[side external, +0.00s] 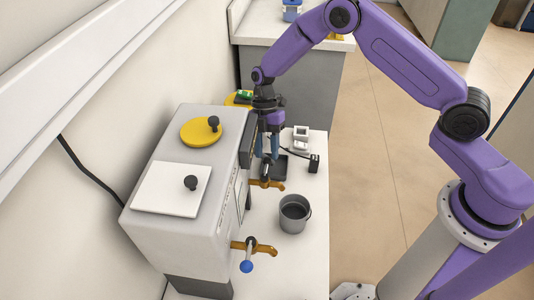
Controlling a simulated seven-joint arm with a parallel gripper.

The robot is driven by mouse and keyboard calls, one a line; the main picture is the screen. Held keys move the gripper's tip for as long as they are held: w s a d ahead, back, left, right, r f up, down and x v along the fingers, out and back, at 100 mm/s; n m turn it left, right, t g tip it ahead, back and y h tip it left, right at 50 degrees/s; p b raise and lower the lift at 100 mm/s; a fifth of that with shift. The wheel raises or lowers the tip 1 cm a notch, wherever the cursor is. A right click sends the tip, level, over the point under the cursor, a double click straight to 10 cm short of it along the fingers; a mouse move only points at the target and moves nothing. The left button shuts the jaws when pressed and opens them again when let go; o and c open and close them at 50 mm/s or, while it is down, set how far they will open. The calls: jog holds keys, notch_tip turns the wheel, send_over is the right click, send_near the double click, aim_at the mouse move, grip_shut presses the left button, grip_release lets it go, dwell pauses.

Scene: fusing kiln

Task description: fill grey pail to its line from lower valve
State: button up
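The grey pail (295,214) stands upright on the white bench, open at the top; its inside looks dark, and I cannot make out a line or a liquid level. A brass valve (254,247) with a blue ball-ended lever sticks out of the large grey-white tank near its front end. A second brass valve (268,184) with a dark handle is farther back along the same side. My gripper (267,157) points down over this farther valve's handle. Two fingers show with a gap between them, but I cannot tell whether they touch the handle. The pail is apart from both spouts.
The tank (170,232) has a yellow round lid (201,132) and a white square lid (162,188) with dark knobs. A dark square plate (280,170), a small white device (301,138) and a black block (314,163) lie behind the pail. The bench front is clear.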

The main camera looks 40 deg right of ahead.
jog(key=shift+x, duration=0.85)
grip_shut()
jog(key=shift+s+d+m+t+y, duration=0.25)
jog(key=shift+s+m, duration=0.15)
jog(key=shift+m, duration=0.5)
jog(key=shift+s+d+m+t+y, duration=0.3)
jog(key=shift+s+m, duration=0.15)
jog(key=shift+m, duration=0.45)
jog(key=shift+s+d+m+t+y, duration=0.25)
jog(key=shift+s+m, duration=0.15)
jog(key=shift+m, duration=0.5)
grip_release()
